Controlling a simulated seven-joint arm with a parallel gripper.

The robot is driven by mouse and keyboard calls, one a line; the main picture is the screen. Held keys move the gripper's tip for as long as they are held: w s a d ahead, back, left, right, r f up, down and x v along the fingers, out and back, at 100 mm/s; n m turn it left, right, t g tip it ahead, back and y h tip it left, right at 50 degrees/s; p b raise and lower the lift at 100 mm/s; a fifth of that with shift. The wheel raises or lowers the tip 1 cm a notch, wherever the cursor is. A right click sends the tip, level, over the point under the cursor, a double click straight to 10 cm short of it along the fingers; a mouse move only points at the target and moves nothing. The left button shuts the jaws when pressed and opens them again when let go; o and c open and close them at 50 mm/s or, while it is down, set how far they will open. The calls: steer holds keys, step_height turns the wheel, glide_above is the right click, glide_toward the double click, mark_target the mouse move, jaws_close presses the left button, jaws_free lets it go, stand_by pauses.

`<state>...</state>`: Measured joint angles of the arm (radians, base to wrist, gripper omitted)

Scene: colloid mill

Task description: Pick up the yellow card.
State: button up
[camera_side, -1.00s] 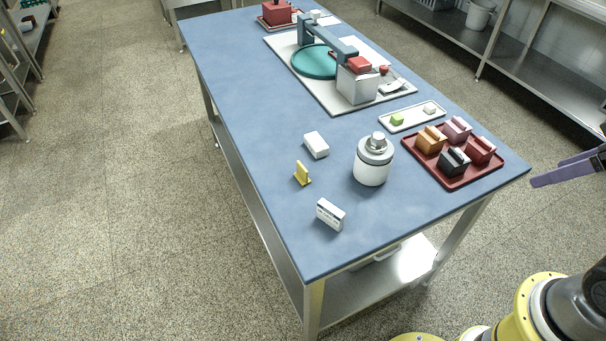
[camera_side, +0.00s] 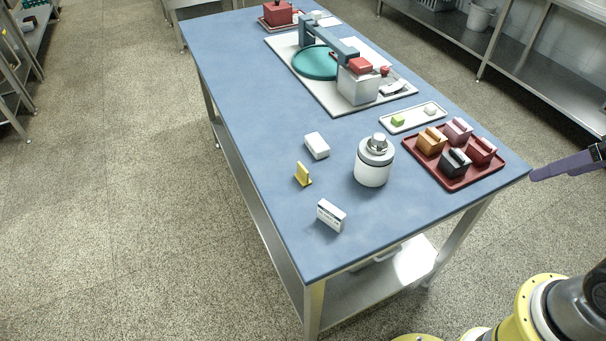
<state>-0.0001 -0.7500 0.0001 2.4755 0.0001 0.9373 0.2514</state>
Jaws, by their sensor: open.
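The yellow card (camera_side: 303,174) stands upright on the blue table top (camera_side: 250,130), near its left edge in the front half. It leans or sits in a small yellow foot; the detail is too small to tell. My gripper (camera_side: 536,175) is at the right edge of the picture, by the table's right corner, far from the card. Its purple fingers point left and hold nothing that I can see. In this view the fingers overlap, so the gap between them is hidden.
A white block (camera_side: 316,146) and a white jar with a grey lid (camera_side: 373,165) stand near the card. A white labelled box (camera_side: 330,216) is in front. A red tray (camera_side: 455,183) with several coloured blocks lies at right, a white tray (camera_side: 412,121) behind it.

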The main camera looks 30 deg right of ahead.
steer(key=w+a+r+m, duration=0.2)
steer(key=w+r+m, duration=0.8)
steer(key=w+r, duration=0.25)
steer(key=m+g, duration=0.4)
steer(key=g, duration=0.1)
glide_above(303, 167)
steer(key=f, duration=3.2)
steer(key=shift+w+d+f, duration=0.2)
steer(key=shift+w+f, duration=0.05)
steer(key=shift+s+a+f, duration=0.1)
steer(key=shift+f, duration=1.45)
steer(key=shift+s+a+f, duration=0.1)
steer(key=shift+f, duration=1.45)
steer(key=c, duration=1.4)
steer(key=shift+r, duration=0.15)
